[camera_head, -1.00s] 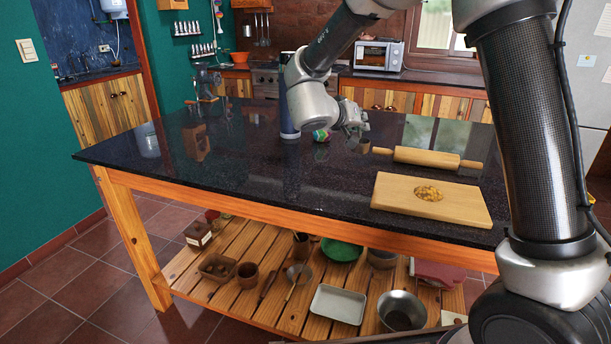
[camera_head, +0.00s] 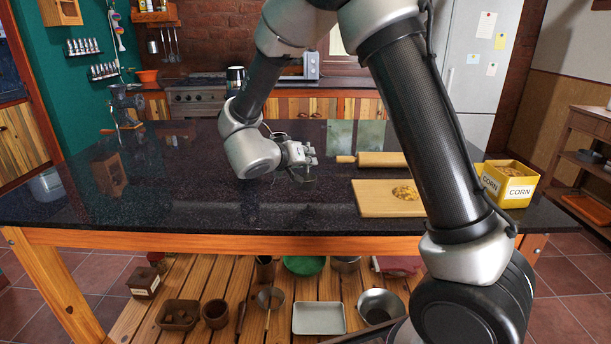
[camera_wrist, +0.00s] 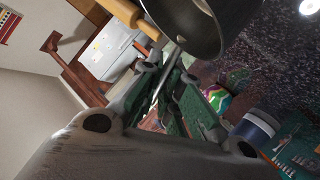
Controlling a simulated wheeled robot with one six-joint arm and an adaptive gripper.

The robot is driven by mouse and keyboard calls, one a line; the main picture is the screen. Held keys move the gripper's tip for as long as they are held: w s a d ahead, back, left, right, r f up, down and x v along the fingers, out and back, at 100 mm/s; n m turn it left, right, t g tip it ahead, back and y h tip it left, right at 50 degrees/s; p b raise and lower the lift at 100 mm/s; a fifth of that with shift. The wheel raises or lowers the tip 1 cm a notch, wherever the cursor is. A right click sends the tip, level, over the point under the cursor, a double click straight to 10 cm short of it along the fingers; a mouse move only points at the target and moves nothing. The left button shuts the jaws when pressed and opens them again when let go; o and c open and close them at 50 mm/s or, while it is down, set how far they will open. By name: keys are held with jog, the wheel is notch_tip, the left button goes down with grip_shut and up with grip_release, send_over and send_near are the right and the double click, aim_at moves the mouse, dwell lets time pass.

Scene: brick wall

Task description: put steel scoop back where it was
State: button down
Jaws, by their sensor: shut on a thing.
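The steel scoop (camera_wrist: 190,28) shows in the wrist view as a dark, round metal bowl at the top. Its thin handle runs down between my fingers. My gripper (camera_wrist: 168,88) is shut on this handle. In the head view my gripper (camera_head: 308,160) is over the dark stone counter (camera_head: 200,205), left of the rolling pin. The scoop is too small and dark there to make out clearly. I cannot tell its height above the counter.
A cutting board (camera_head: 372,205) with a corn pile (camera_head: 405,192), a rolling pin (camera_head: 380,159) and a yellow corn box (camera_head: 510,185) are at right. The wrist view shows a colourful ball (camera_wrist: 217,98) and blue-white cylinder (camera_wrist: 258,127). The counter's left is largely clear.

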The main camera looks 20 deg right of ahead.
aim_at(307, 171)
jog(key=shift+f, duration=2.05)
jog(key=shift+f, duration=0.1)
jog(key=c, duration=1.6)
grip_release()
